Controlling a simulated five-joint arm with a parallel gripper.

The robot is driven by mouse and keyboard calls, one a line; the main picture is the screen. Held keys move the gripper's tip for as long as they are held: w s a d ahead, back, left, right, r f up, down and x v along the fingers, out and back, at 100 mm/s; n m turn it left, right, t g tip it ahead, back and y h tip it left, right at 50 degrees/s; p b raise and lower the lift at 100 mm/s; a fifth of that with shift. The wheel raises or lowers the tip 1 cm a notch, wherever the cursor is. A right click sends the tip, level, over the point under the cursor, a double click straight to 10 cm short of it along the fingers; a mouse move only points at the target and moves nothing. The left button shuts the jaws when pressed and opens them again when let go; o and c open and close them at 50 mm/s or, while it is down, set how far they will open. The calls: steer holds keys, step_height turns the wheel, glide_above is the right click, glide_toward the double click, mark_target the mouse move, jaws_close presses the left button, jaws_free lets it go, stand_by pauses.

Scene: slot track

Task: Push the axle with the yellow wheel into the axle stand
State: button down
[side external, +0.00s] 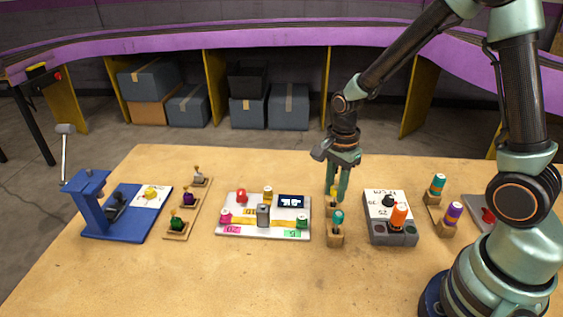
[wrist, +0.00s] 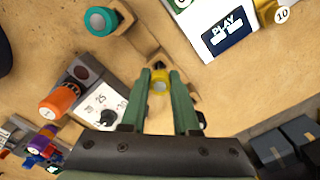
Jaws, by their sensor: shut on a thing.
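My gripper (side external: 337,199) points down over the middle of the table and is shut on the yellow wheel (side external: 332,208). In the wrist view the yellow wheel (wrist: 160,82) sits between the two green fingers (wrist: 165,78), with a dark tip just beyond it. A wooden stand (wrist: 178,62) lies right behind the fingertips. The fingers hide part of the stand, so I cannot tell how deep the axle sits in it. A teal-topped piece (side external: 338,217) stands in another wooden stand (side external: 335,238) just in front; the teal top (wrist: 101,21) also shows in the wrist view.
A white board (side external: 235,225) with coloured pieces and a dark display is left of my gripper. A grey box (side external: 390,237) with a dial and an orange knob (side external: 399,216) is close on the right. A blue press-like fixture (side external: 95,215) stands far left. The front table area is bare.

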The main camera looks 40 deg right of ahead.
steer(key=shift+r, duration=0.1)
step_height(320, 180, up, 19)
steer(key=w+a+f, duration=0.3)
steer(key=w+a, duration=0.1)
steer(key=a, duration=0.3)
steer(key=w+a+f, duration=0.3)
steer(key=w+a, duration=0.1)
steer(key=a, duration=0.4)
steer(key=shift+a, duration=0.15)
steer(key=shift+w+f, duration=0.1)
steer(key=shift+f, duration=0.05)
steer(key=shift+f, duration=2.9)
steer(key=shift+f, duration=2.8)
steer(key=c, duration=0.6)
jaws_free()
